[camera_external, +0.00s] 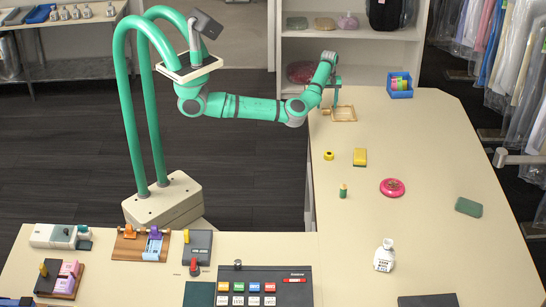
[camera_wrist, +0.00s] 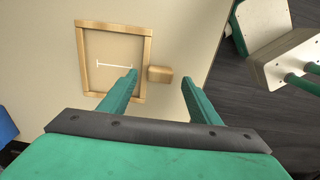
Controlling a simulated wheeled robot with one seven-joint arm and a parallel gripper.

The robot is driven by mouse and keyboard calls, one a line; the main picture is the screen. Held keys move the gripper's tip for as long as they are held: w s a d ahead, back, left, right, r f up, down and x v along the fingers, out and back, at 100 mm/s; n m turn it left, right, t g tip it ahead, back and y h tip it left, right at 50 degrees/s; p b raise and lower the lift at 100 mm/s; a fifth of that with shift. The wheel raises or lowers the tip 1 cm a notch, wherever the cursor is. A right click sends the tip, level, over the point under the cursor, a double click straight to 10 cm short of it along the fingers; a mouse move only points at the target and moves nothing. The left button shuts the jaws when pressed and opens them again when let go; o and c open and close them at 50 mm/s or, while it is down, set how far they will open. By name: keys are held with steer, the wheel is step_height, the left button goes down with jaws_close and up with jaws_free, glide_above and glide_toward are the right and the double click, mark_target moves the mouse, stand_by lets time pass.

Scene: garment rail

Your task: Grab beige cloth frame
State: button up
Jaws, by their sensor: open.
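The beige cloth frame (camera_external: 352,114) lies flat near the far left corner of the long table. My gripper (camera_external: 336,98) is above the frame's left part, pointing down. In the wrist view my gripper's green fingers (camera_wrist: 159,78) are open and apart, with the block seen between their tips. I cannot tell the exact height above it.
A blue bin (camera_external: 400,92) with colored items stands right of the frame. A yellow sponge (camera_external: 360,157), yellow ring (camera_external: 329,156), red disc (camera_external: 392,188) and white bottle (camera_external: 384,256) are nearer. The table's left edge is close to the frame. Garments hang at right.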

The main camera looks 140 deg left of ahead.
steer(key=shift+f, duration=1.15)
steer(key=c, duration=1.2)
steer(key=shift+r, duration=0.15)
